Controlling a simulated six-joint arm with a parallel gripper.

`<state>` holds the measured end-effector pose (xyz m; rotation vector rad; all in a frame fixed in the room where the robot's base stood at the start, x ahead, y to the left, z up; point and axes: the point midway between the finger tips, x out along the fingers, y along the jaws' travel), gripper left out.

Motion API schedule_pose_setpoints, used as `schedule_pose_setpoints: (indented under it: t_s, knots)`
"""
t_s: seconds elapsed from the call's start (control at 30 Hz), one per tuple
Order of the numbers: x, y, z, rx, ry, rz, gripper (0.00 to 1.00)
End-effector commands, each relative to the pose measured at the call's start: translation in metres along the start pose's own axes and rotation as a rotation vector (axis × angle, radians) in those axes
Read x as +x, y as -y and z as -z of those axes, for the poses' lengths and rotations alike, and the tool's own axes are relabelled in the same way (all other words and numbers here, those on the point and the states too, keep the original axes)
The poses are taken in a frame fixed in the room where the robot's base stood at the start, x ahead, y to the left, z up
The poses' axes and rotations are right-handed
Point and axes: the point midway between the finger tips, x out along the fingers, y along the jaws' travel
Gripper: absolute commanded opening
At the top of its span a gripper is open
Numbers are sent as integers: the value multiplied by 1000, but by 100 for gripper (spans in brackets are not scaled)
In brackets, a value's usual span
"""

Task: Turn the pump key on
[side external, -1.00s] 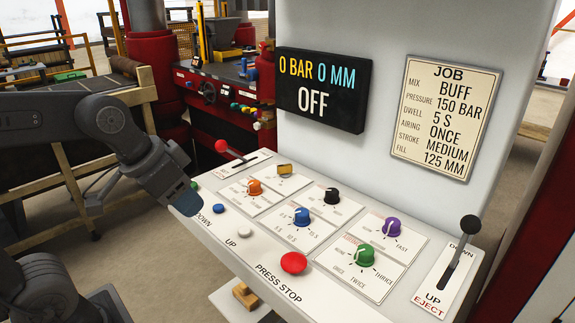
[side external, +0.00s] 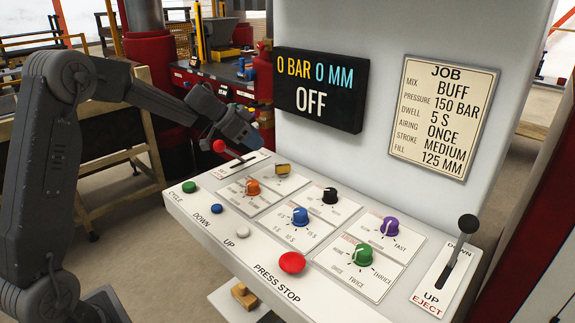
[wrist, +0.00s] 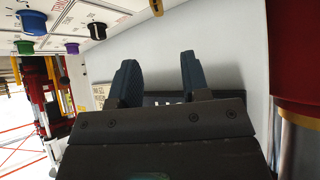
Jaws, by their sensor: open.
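The likely pump key is a small brass-yellow piece (side external: 283,169) on the back row of the sloping white control panel (side external: 205,212). My gripper (side external: 245,132) is open and empty, above the panel's back left, near the red-knobbed lever and up and left of the key. In the wrist view my two dark blue fingers (wrist: 158,80) stand apart with nothing between them. A small brownish piece (wrist: 156,7) at the top edge there may be the key, but it is cut off. The black display (side external: 320,90) reads 0 BAR, 0 MM and OFF.
A red-knobbed lever (side external: 219,146) stands close below my gripper. Orange (side external: 252,187), black (side external: 330,195), blue (side external: 300,216), purple (side external: 390,226) and green (side external: 364,254) knobs surround the key's area. A red stop button (side external: 292,262) is in front. The eject lever (side external: 460,250) is at right.

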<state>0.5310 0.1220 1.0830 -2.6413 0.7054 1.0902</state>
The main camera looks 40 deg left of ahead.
Motion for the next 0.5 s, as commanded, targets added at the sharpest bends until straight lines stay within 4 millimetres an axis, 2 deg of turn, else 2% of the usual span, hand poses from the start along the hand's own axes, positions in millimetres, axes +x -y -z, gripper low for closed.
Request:
schedule_pose_setpoints:
  t_s: [0.17,0.5]
  knots:
    - [28,-2,-1,1,4,-5,43]
    - [97,-2,0,1,4,-5,43]
